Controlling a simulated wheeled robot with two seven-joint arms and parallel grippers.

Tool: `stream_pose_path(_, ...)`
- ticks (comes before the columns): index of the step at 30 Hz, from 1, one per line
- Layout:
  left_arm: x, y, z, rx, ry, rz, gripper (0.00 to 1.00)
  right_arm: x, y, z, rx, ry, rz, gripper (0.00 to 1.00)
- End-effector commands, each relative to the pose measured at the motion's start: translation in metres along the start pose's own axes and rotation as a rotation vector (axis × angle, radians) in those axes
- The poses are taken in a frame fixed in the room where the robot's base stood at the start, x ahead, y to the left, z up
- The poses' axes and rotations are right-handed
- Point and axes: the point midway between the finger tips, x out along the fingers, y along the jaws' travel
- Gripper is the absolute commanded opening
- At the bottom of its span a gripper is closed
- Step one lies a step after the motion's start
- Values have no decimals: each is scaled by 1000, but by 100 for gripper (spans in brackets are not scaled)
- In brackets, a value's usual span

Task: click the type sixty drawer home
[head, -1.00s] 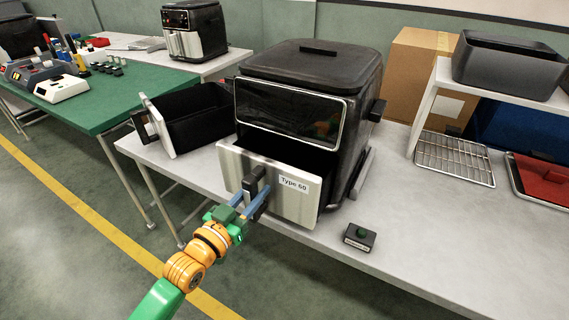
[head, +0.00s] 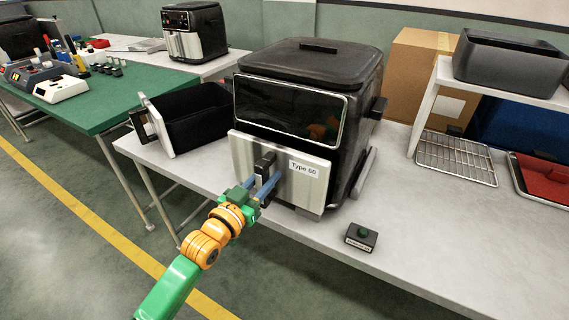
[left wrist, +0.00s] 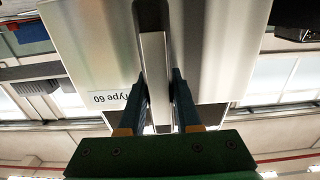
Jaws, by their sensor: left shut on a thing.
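The type sixty drawer (head: 310,185) has a silver front with a "Type 60" label. It sits in the black fryer (head: 318,68), its front close to or against the body below the dark glass panel. My left gripper (head: 264,190) is shut on the drawer's dark handle (head: 264,163). In the left wrist view the fingers (left wrist: 161,95) stand on both sides of the handle (left wrist: 154,70), and the label (left wrist: 113,98) shows upside down. Whether a small gap is left around the front is hard to tell. My right gripper is not in view.
A loose black drawer (head: 190,120) stands on the table to the left of the fryer. A wire rack (head: 455,158), a red item (head: 545,171) and a cardboard box (head: 410,75) are farther right.

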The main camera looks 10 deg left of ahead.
Motion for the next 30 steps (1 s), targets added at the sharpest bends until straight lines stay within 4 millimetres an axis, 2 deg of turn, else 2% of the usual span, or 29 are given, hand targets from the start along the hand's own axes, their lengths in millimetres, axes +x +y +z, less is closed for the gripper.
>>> stream_pose_path(21,34,0,0,-1,5,1,0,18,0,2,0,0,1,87)
stream_pose_path(27,36,0,-1,-1,1,1,0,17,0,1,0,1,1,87)
stream_pose_path(28,35,0,-1,-1,1,1,35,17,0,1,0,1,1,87)
stream_pose_path(30,35,0,0,0,0,1,54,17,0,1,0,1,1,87)
